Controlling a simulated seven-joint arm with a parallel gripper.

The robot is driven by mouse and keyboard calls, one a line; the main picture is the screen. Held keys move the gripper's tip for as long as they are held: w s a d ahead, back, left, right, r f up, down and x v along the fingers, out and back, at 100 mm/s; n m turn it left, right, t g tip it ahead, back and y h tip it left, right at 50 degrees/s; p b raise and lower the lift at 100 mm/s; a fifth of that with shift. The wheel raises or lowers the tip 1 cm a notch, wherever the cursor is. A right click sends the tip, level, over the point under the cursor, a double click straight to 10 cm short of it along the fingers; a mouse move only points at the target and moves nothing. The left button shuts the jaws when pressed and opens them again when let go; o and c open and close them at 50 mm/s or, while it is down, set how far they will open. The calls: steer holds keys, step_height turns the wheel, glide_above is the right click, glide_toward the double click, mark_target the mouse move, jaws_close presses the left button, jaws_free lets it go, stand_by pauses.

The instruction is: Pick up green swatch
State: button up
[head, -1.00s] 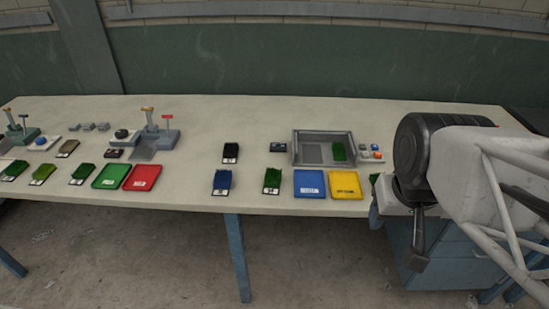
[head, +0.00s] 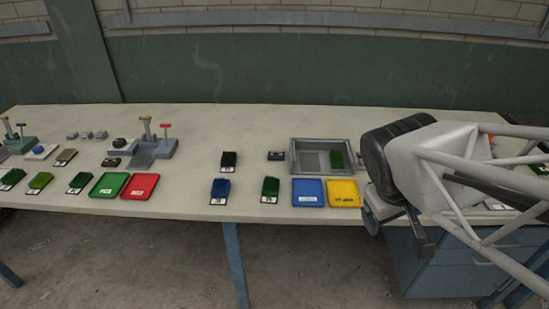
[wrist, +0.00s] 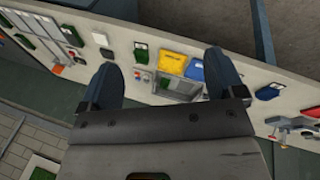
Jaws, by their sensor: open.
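Several green swatches lie on the long pale bench. A dark green one with a white label (head: 271,187) is left of the blue tray. Another green swatch (head: 337,159) lies in the grey open tray (head: 293,163). More stand at the far left, such as this bright green one (head: 41,180). In the wrist view a green swatch (wrist: 141,54) lies beside the yellow tray, partly near my left finger; my arm hides that spot in the head view. My gripper (wrist: 165,78) is open and empty, above and apart from the bench. In the head view its fingertips are unclear.
A blue tray (head: 308,192) and a yellow tray (head: 343,193) sit by the front edge. A green tray (head: 109,185) and red tray (head: 140,187) are further left. A blue swatch (head: 220,190) and black swatch (head: 228,161) lie between. The bench between red tray and blue swatch is clear.

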steer(key=w+f+n+t+h, duration=0.2)
steer(key=w+f+n+h, duration=0.15)
steer(key=w+n, duration=0.45)
steer(key=n+t+y, duration=0.5)
steer(key=n+t, duration=0.4)
steer(key=n, duration=1.4)
glide_toward(271, 186)
steer(key=shift+x, duration=1.2)
steer(key=shift+d, duration=0.1)
steer(key=shift+x, duration=1.3)
